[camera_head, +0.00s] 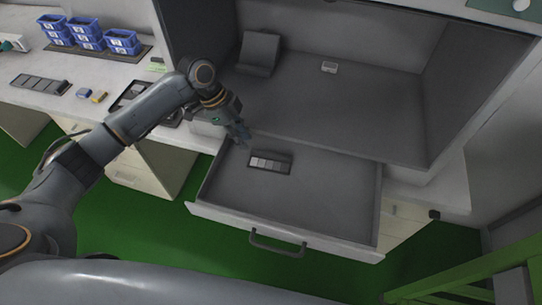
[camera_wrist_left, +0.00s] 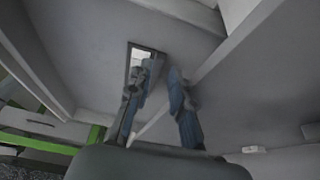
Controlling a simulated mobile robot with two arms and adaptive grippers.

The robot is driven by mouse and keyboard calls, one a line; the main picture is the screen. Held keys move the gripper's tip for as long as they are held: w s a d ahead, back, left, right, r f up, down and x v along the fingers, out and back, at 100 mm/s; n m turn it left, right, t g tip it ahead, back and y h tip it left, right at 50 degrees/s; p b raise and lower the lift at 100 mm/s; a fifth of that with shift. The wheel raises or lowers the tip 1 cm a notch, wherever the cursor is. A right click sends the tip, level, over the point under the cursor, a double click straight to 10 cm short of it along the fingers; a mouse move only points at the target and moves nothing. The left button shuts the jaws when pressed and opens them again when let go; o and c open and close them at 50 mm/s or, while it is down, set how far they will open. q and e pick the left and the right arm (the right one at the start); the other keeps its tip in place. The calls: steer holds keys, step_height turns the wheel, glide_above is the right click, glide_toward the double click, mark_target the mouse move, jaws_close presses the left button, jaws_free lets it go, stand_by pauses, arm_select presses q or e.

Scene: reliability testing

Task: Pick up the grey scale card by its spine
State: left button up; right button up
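The grey scale card (camera_head: 268,162) lies flat in the open drawer, near its back left. It is a dark strip with a row of patches from light to dark grey. My left gripper (camera_head: 239,132) is above the drawer's back left corner, up and to the left of the card in the head view, and apart from it. In the left wrist view, the two blue fingers (camera_wrist_left: 165,76) stand apart with nothing between them. My right gripper is in neither view.
The drawer (camera_head: 328,199) is otherwise empty, with its handle (camera_head: 277,243) at the front. A dark booth with a slanted stand (camera_head: 259,52) and a small white block (camera_head: 329,67) is behind it. Blue bins (camera_head: 88,36) and a dark tray (camera_head: 39,85) sit on the left counter.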

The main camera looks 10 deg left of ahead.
mark_target(252, 149)
arm_select(q)
steer(key=x, duration=0.4)
steer(key=shift+w, duration=0.1)
jaws_close()
